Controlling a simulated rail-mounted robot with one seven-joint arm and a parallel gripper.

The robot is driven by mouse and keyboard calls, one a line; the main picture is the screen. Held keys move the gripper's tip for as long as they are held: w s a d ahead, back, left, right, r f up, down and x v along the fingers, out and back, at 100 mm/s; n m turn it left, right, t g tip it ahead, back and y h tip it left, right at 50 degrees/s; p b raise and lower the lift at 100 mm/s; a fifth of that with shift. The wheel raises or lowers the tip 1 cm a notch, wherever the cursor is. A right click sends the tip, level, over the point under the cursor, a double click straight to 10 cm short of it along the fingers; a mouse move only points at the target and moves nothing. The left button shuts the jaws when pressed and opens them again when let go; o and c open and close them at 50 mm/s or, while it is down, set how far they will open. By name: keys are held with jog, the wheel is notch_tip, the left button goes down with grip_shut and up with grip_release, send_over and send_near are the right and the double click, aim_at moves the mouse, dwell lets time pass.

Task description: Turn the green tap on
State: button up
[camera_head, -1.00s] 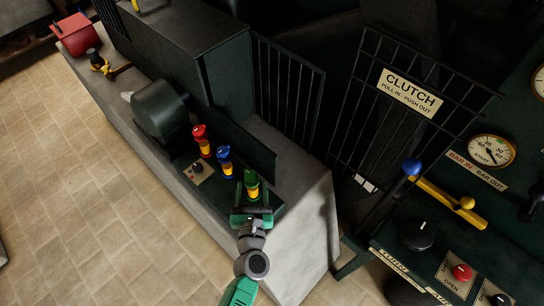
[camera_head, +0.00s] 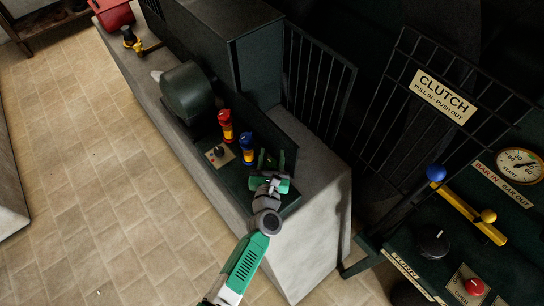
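My gripper (camera_head: 272,163) is at the right end of the row of taps on the dark panel, where the green tap stood in the earlier view. Dark green upright parts rise from the gripper's front with a dark gap between them. I cannot separate the green tap from the fingers here, and its yellow band does not show. Whether the fingers touch the tap or stand apart around it is unclear. The blue tap (camera_head: 248,148) stands upright just left of my gripper. The red tap (camera_head: 226,126) stands further left.
A small plate with a black knob (camera_head: 218,152) lies left of the blue tap. A rounded dark green housing (camera_head: 188,92) is behind it. At right are a barred CLUTCH guard (camera_head: 440,97), a yellow lever (camera_head: 468,212) and a console with a red button (camera_head: 474,286).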

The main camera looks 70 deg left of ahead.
jog(key=c, duration=0.6)
jog(key=shift+c, duration=0.2)
